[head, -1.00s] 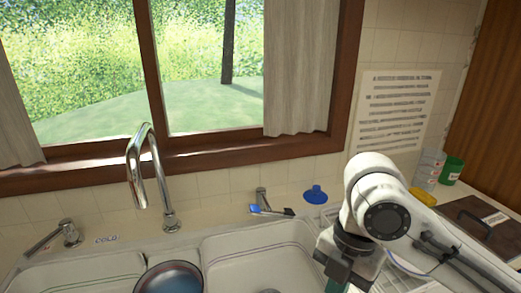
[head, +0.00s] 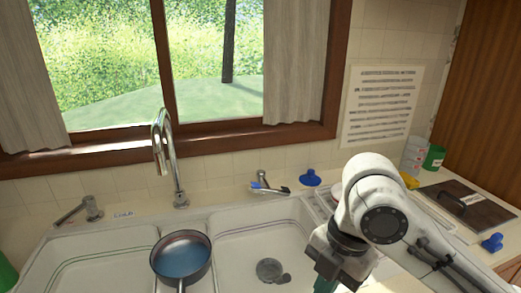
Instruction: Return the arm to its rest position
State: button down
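My gripper (head: 337,268) hangs at the lower middle right of the head view, at the end of my white arm, over the right edge of the sink. It points down, and its fingertips are cut off or hidden at the frame's bottom. A teal-green piece shows at its lower end. I cannot tell whether that is part of the gripper or something held, nor whether the fingers are open or shut.
A double sink (head: 232,242) with a chrome faucet (head: 166,155) lies ahead. A pan (head: 181,258) sits on its divider. A blue plunger-like thing (head: 311,178), a dark board (head: 463,204) and a green cup (head: 434,157) stand on the right counter.

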jog(key=w+a+f+m+t+y, duration=0.1)
jog(key=a+f+m+t+y, duration=0.2)
jog(key=a+m, duration=0.35)
jog(key=s+d+f+m+t+y, duration=0.1)
jog(key=s+d+f+m, duration=0.35)
jog(key=f+m, duration=0.5)
jog(key=s+d+f+m+g+h, duration=0.1)
jog(key=s+d+f+m+h, duration=0.2)
jog(key=s+d, duration=0.6)
jog(key=s+d+f+m+g+h, duration=0.1)
jog(key=s+d+f+m+h, duration=0.2)
jog(key=s+d+f+m, duration=0.4)
jog(key=s+d+f, duration=0.2)
jog(key=s+f, duration=0.1)
jog(key=s, duration=0.2)
jog(key=shift+s+d+f+m+h, duration=0.2)
jog(key=shift+s+d+m+h, duration=0.1)
jog(key=shift+m, duration=0.1)
jog(key=shift+w, duration=0.1)
